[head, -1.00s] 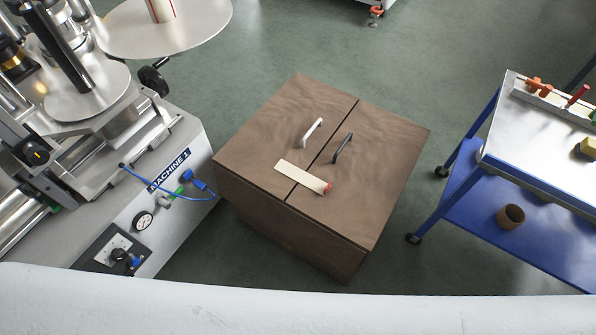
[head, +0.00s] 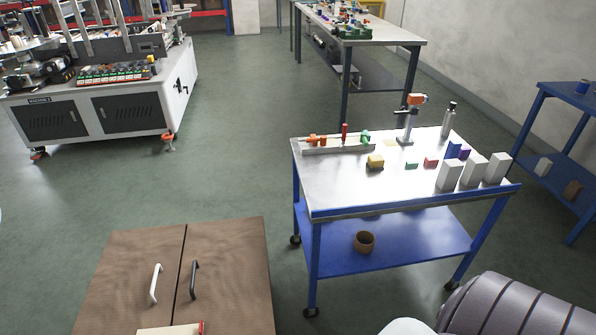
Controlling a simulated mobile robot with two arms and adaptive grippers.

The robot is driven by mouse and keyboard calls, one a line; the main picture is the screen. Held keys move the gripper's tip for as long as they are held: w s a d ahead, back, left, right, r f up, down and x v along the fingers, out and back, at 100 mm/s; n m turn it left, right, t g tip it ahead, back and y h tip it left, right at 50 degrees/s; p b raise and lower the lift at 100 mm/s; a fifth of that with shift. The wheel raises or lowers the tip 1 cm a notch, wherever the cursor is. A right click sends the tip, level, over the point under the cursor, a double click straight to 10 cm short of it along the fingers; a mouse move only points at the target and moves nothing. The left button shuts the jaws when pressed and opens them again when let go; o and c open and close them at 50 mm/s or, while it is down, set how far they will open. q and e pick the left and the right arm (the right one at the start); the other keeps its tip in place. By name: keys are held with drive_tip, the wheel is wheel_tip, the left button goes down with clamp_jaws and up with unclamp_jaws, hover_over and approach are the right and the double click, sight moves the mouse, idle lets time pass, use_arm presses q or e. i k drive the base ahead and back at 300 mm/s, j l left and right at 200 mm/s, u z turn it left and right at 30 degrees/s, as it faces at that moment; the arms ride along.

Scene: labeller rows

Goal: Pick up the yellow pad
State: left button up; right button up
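I cannot tell for certain which of the two is the yellow pad. Neither of my grippers shows in the head view. A grey ribbed part, likely of my own arm, fills the bottom right corner.
The cart top also holds a rack with red and orange items (head: 338,145), small green and red blocks, an orange-topped stand (head: 408,120) and white boxes (head: 474,170). A brown cabinet (head: 225,270) stands at front left. Green floor lies open behind it.

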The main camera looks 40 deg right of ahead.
sight(375, 162)
drive_tip(key=k+l, duration=0.1)
drive_tip(key=l, duration=0.3)
drive_tip(key=k+l, duration=0.1)
drive_tip(key=l, duration=0.65)
drive_tip(key=k+l, duration=0.15)
drive_tip(key=l, duration=0.2)
drive_tip(key=k+l, duration=0.1)
drive_tip(key=l, duration=0.3)
drive_tip(key=u, duration=0.05)
